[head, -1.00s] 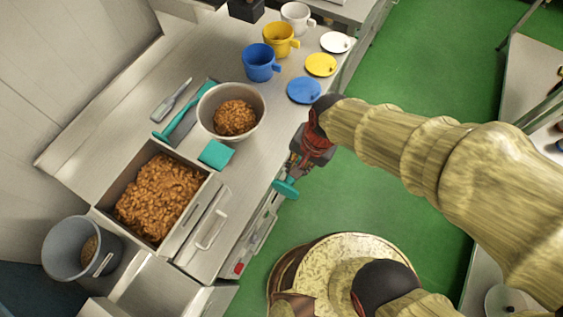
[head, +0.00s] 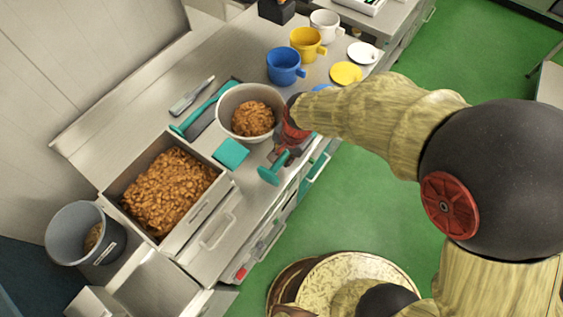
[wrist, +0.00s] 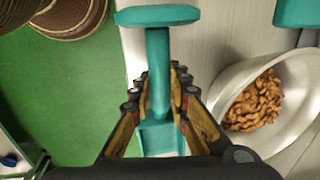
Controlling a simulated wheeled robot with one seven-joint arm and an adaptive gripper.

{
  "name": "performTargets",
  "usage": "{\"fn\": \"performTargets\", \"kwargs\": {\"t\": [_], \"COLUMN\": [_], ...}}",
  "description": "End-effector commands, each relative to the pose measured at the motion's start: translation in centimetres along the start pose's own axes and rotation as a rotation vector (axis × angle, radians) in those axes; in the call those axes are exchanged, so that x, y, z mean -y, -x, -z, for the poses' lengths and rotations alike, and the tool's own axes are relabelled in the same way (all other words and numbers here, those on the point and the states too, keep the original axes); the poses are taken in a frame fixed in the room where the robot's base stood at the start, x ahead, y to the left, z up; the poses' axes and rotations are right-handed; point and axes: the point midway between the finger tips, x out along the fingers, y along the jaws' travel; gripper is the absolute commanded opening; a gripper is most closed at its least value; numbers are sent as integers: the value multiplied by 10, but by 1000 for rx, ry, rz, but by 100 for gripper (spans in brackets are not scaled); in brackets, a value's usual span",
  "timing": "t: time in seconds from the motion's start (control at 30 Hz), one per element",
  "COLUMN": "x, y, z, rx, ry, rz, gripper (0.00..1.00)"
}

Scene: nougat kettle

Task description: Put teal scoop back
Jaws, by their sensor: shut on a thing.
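The teal scoop (wrist: 157,45) is held in my gripper (head: 284,155). In the wrist view its stem stands between the fingers, with a flat wide end beyond them and a broader teal part below, partly hidden by the gripper. In the head view the held scoop (head: 270,176) hangs at the counter's front edge, right of a teal square block (head: 231,153). My gripper is beside the pale bowl (head: 224,103), which holds brown nuggets.
Blue (head: 285,66), yellow (head: 306,43) and white (head: 326,24) cups and lids line the back right. A grey-handled utensil (head: 190,97) lies at the left.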

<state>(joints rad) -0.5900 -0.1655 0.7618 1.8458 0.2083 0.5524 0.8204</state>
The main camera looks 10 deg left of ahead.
Motion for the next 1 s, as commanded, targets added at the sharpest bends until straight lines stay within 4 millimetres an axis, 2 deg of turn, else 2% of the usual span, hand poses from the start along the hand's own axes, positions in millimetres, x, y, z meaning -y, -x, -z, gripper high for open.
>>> {"fn": "performTargets", "kwargs": {"t": [0.13,0.33,0.73,0.77,1.0], "x": [6,-1,-1,-1,-1], "y": [-13,-41,-44,-44,-43], "z": [2,2,2,2,2], "rx": [1,1,0,0,0], "ry": [1,1,1,1,1], "rz": [-1,-2,0,0,0], "gripper": [0,0,0,18,32]}}
